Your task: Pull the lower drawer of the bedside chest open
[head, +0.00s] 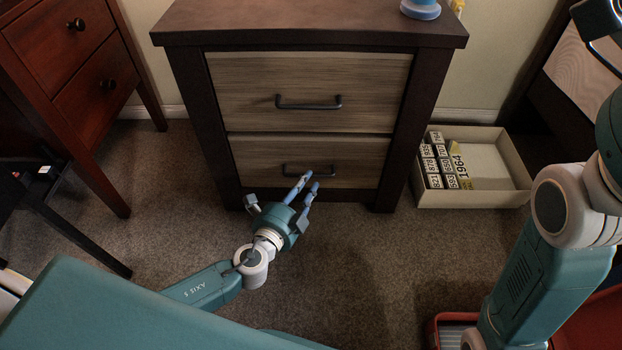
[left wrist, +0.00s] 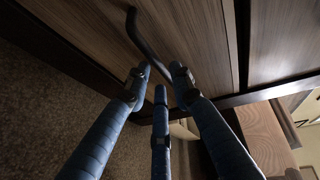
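The bedside chest (head: 190,95) is dark brown with two grey-wood drawer fronts. The lower drawer (head: 255,160) looks flush with the frame, with a dark bar handle (head: 308,171) across its middle. My left gripper (head: 306,180) is at that handle, its blue fingers reaching toward it from the front and below. In the left wrist view the three fingers (left wrist: 160,85) are spread apart, and the handle (left wrist: 145,42) runs down to the fingertips. Whether they touch it I cannot tell. My right arm shows at the right edge; its gripper is out of view.
The upper drawer (head: 300,85) is shut. A cream tray (head: 490,165) with several number-marked blocks stands on the carpet right of the chest. A red-brown cabinet (head: 75,65) stands at left. A red container (head: 440,325) is at lower right. Carpet before the chest is clear.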

